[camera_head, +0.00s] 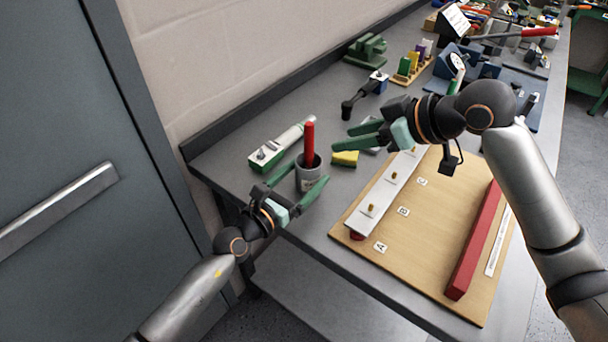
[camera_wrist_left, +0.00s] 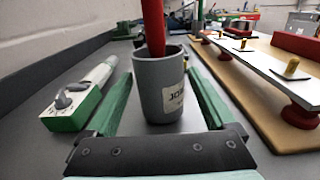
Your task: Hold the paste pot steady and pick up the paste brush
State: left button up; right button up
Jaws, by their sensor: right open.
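The grey paste pot (camera_head: 309,178) stands upright on the bench near its front edge. It also shows in the left wrist view (camera_wrist_left: 160,91), with part of a label on its side. The paste brush (camera_head: 309,143) stands in the pot with its red handle up; its lower end is hidden inside. My left gripper (camera_head: 304,178) is low at the pot, its open green fingers on either side; I see no clear grip on the wall. My right gripper (camera_head: 342,138) is open and empty, to the right of the brush, pointing left toward it.
A green-and-white tester (camera_head: 272,152) lies left of the pot. The wooden board (camera_head: 424,240) carries a metal bar (camera_head: 385,190) and a red bar (camera_head: 473,240). Tools crowd the far bench.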

pick_arm(q)
grip_shut()
dwell(0.5)
dwell(0.3)
